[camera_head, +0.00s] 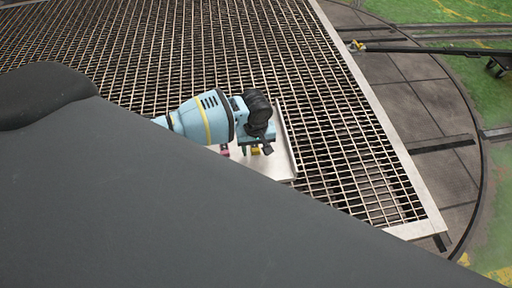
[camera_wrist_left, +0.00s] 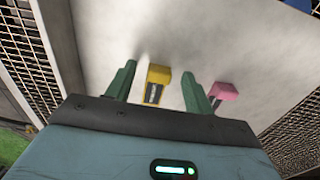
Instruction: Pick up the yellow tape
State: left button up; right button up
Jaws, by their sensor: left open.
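The yellow tape (camera_wrist_left: 157,86) is a small yellow block with a dark label, lying on a pale metal tray (camera_wrist_left: 200,40). In the left wrist view it shows between the two green fingers of my left gripper (camera_wrist_left: 155,88), nearer the left finger. The fingers are apart; I cannot tell whether either touches it. In the head view my left gripper (camera_head: 252,148) points down over the tray (camera_head: 288,140), with the yellow tape (camera_head: 255,150) partly hidden at its fingers. My right gripper is not in view.
A pink block (camera_wrist_left: 222,92) lies on the tray just right of the right finger; it also shows in the head view (camera_head: 224,151). The tray rests on a metal grating (camera_head: 340,130) and has a raised rim. A large dark surface covers the head view's lower left.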

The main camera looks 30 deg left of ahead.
pick_arm(q)
jog(key=c, duration=1)
jog(key=shift+c, duration=0.2)
jog(key=shift+r, duration=0.1)
